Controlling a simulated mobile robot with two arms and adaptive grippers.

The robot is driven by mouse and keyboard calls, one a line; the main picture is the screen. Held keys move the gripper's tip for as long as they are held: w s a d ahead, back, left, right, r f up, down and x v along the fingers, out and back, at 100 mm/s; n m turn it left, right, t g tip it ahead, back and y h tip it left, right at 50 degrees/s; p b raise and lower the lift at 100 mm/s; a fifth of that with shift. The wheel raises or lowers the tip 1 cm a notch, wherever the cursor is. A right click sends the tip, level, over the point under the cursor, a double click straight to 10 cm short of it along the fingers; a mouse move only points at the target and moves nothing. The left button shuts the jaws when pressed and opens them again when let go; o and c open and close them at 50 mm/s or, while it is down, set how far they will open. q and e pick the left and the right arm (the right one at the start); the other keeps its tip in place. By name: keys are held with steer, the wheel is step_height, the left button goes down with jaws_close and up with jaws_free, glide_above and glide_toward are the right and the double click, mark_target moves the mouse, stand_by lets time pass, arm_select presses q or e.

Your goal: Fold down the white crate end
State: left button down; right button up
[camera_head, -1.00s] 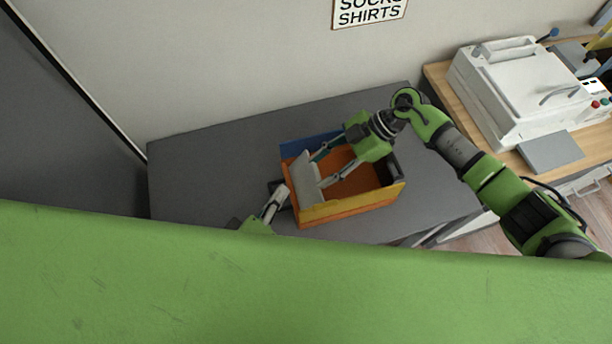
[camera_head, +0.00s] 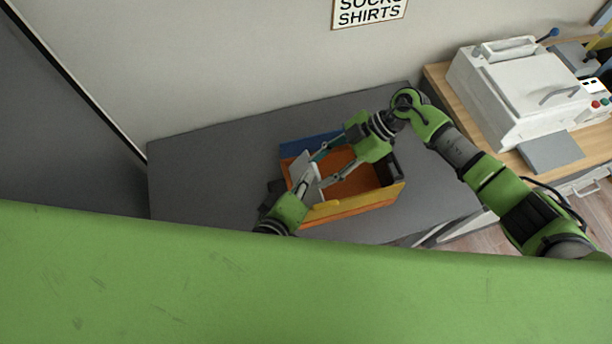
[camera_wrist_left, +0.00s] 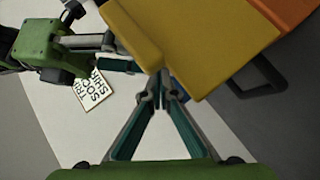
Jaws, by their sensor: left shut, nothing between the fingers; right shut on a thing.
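The crate has an orange floor (camera_head: 345,182), a blue back wall (camera_head: 305,145) and a yellow front wall (camera_head: 355,201). Its white end (camera_head: 301,164) is on the left, upright or slightly tilted, partly covered by both grippers. My right gripper (camera_head: 318,168) reaches in from the right over the crate, its fingers spread around the white end and closed on it. My left gripper (camera_head: 310,177) is shut and empty, with its fingertips at the white end near the front left corner; I cannot tell if they touch. In the left wrist view its fingertips (camera_wrist_left: 160,88) are beside the yellow wall (camera_wrist_left: 205,40).
The crate stands on a dark grey table (camera_head: 210,165) with bare room to its left and behind. A white machine (camera_head: 520,90) stands on a wooden bench at the right. A sign (camera_head: 368,12) hangs on the pale wall behind.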

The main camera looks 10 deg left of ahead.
steer(key=shift+s+d+f, duration=0.15)
steer(key=shift+s+f, duration=0.1)
steer(key=shift+f, duration=0.15)
arm_select(q)
steer(key=shift+w+d+f, duration=0.15)
steer(key=shift+d+f, duration=0.15)
steer(key=shift+d, duration=0.35)
arm_select(e)
steer(key=shift+s+a+r, duration=0.1)
steer(key=shift+a, duration=0.1)
arm_select(q)
steer(key=shift+w+f, duration=0.1)
arm_select(e)
steer(key=o, duration=1.6)
steer(key=shift+r, duration=0.1)
steer(key=shift+w+r, duration=0.1)
steer(key=shift+w, duration=0.15)
